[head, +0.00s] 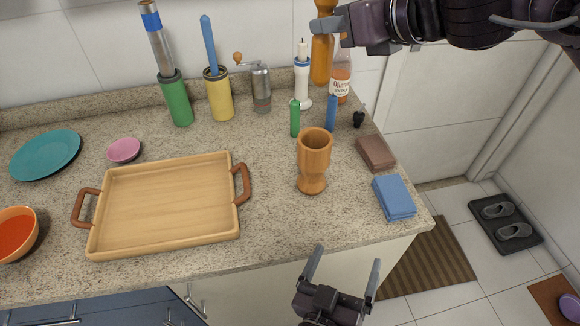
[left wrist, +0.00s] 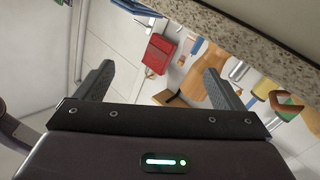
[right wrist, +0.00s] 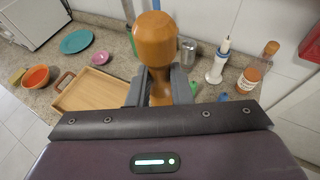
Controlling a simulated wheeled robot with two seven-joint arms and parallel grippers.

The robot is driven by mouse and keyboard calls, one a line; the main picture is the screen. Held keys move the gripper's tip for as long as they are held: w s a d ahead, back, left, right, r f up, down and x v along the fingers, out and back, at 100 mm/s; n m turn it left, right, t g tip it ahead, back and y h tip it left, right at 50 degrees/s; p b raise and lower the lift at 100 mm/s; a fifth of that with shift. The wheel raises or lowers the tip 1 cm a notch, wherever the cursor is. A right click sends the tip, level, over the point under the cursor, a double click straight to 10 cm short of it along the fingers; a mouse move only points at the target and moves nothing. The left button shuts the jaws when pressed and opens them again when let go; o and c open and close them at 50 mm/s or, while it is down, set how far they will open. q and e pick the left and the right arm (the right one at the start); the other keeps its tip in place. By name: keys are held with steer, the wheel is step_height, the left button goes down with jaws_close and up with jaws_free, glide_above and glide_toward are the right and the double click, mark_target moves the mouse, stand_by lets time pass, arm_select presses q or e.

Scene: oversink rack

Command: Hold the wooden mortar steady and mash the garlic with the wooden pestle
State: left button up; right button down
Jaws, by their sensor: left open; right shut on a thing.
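The wooden mortar (head: 313,160) stands upright on the granite counter, right of the tray. The garlic is not visible. My right gripper (head: 335,24) is shut on the wooden pestle (head: 322,58), held upright above the back of the counter, apart from the mortar. In the right wrist view the pestle's rounded end (right wrist: 155,40) rises between the fingers. My left gripper (head: 346,256) is open and empty in front of the counter's front edge, below and nearer than the mortar. Its spread fingers also show in the left wrist view (left wrist: 158,72).
A wooden tray (head: 165,205) lies left of the mortar. Green (head: 295,118) and blue (head: 331,113) upright objects stand just behind it.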

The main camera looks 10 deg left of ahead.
arm_select(q)
steer(key=w+a+r+n+t+y, duration=0.2)
steer(key=w+a+r+t+y, duration=0.25)
steer(key=w+r, duration=0.2)
arm_select(e)
steer(key=shift+w, duration=0.1)
arm_select(q)
steer(key=m+g+h, duration=0.4)
steer(key=m+h, duration=0.1)
steer(key=m, duration=0.1)
glide_toward(319, 142)
steer(key=shift+y, duration=0.25)
steer(key=x, duration=0.7)
steer(key=shift+w+d, duration=0.15)
steer(key=shift+c, duration=0.4)
steer(key=c, duration=1.2)
steer(key=shift+o, duration=0.2)
arm_select(e)
step_height(319, 142, down, 18)
steer(key=shift+r, duration=0.15)
